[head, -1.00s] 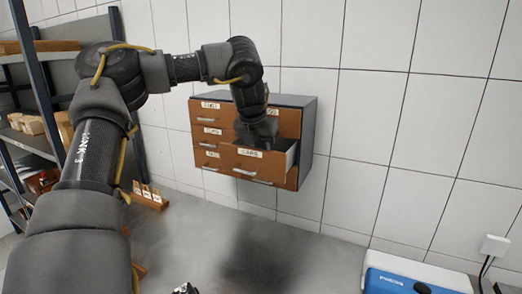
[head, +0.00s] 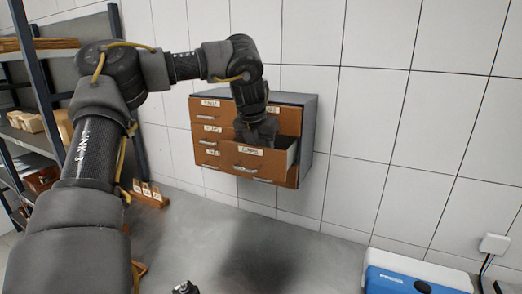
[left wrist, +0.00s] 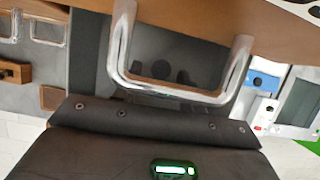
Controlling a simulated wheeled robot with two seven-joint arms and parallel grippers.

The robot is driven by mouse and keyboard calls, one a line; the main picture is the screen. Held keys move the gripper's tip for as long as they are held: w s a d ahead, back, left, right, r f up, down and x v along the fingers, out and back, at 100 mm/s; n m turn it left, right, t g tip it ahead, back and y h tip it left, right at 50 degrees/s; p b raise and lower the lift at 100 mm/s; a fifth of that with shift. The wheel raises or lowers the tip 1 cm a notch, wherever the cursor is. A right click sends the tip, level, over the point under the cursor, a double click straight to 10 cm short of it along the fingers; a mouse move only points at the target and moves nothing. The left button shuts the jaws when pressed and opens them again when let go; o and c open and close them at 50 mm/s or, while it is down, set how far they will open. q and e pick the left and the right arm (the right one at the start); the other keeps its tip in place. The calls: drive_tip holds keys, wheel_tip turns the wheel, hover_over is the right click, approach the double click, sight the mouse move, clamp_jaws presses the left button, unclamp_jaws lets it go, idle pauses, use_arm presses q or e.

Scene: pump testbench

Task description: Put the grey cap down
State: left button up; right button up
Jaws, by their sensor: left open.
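The orange-brown drawer cabinet (head: 208,128) is against the tiled wall. Its right-hand drawer (head: 246,162), with a label that seems to read CAPS, is pulled out. My left gripper (head: 258,138) reaches down into this drawer from above; its fingertips are hidden by the drawer front. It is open. In the left wrist view, a bright metal drawer handle (left wrist: 180,97) is close in front of the dark gripper body, and the fingers cannot be made out. The grey cap is not visible in either view.
A shelf unit (head: 50,85) with boxes stands at the left. A small brown rack (head: 150,197) with white labels stands on the grey bench (head: 310,255) below the cabinet. A blue and white case (head: 415,278) is at the lower right. The middle of the bench is mostly clear.

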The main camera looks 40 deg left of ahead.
use_arm(q)
drive_tip(key=b+v, duration=0.1)
drive_tip(key=v, duration=0.2)
drive_tip(key=shift+w+a+r, duration=0.1)
drive_tip(key=shift+r, duration=0.05)
drive_tip(key=b+v, duration=0.1)
drive_tip(key=v, duration=0.8)
drive_tip(key=shift+r, duration=0.1)
